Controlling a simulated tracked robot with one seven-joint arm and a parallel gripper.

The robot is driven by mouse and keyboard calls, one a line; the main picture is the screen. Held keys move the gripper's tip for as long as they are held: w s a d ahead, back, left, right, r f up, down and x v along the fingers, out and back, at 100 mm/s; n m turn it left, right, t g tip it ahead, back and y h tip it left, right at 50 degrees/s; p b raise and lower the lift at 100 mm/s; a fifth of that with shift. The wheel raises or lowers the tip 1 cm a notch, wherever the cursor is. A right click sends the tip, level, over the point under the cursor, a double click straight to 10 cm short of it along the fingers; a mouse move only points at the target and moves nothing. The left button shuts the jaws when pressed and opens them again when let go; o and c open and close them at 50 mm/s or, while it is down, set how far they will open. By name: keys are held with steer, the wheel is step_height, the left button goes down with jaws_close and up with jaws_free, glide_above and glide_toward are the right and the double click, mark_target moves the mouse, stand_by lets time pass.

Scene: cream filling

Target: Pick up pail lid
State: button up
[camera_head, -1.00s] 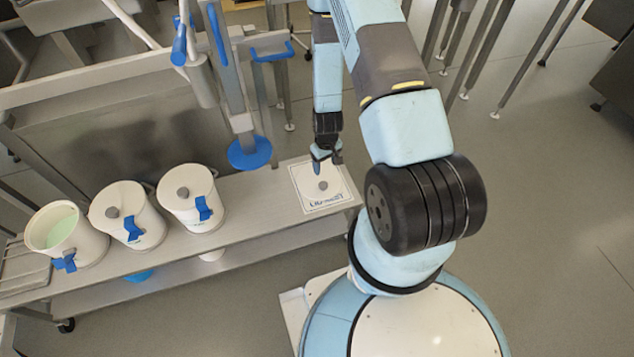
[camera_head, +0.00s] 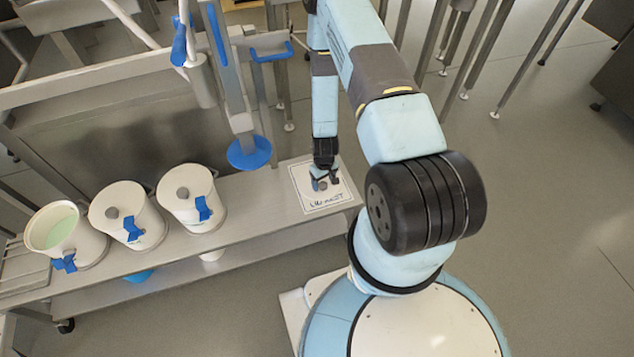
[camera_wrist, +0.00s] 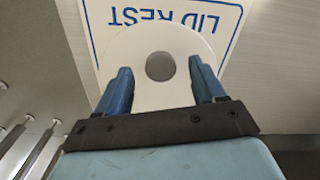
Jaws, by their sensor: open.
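The pail lid (camera_wrist: 150,37) is a round white disc with a grey knob (camera_wrist: 160,66) in its middle. It lies on the white lid-rest sheet (camera_wrist: 92,45), which has blue lettering and a blue border. My gripper (camera_wrist: 164,85) is open, with one blue finger on each side of the knob, low over the lid. The wrist view does not clearly show whether the fingers touch the knob. In the head view my gripper (camera_head: 324,182) is over the lid-rest sheet (camera_head: 336,200) and hides much of the lid.
A steel bench (camera_head: 250,213) carries the sheet at its right end. To the left stand an open white pail (camera_head: 85,243) with pale green contents and two lidded pails (camera_head: 148,233) (camera_head: 208,213). A filling column with a blue disc (camera_head: 249,153) rises behind the bench.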

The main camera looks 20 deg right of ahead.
mark_target(326, 190)
steer(key=shift+f, duration=1.25)
steer(key=c, duration=1.2)
